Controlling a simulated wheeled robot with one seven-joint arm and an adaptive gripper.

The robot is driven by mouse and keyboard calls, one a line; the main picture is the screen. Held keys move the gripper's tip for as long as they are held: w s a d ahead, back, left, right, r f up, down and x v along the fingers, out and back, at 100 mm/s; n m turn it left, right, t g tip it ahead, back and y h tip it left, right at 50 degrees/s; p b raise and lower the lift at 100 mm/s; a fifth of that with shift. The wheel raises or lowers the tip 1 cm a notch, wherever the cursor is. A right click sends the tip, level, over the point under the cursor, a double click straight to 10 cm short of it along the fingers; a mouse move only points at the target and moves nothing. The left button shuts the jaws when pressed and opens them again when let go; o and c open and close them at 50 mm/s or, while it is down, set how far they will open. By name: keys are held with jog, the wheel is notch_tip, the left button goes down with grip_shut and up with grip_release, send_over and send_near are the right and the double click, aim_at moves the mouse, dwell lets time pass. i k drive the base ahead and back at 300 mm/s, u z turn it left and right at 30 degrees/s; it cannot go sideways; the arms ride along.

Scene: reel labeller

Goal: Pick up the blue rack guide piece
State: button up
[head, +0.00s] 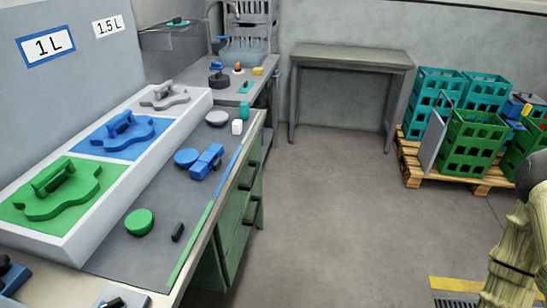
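A blue guide piece with a wavy outline and a raised handle (124,126) lies on the blue field of a white-rimmed rack (84,221) at the left, in the head view. It sits between a similar green piece (58,188) and a grey one (164,96). Another blue blocky part (206,162) lies on the grey worktop beside a blue round disc (186,158); I cannot tell whether it belongs to the rack guides. My gripper is not in view, and nothing visible touches the blue pieces.
The worktop (150,259) also holds a green disc (139,222), a small black part (178,232) and a grey disc (217,118). Green drawers (243,205) face the open floor (330,210). A grey table (352,57) stands behind; crates (470,140) sit on a pallet (470,181) at right.

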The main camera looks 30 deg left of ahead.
aim_at(199, 170)
jog(key=z, duration=0.4)
jog(key=i, duration=3.45)
jog(key=u, duration=3.55)
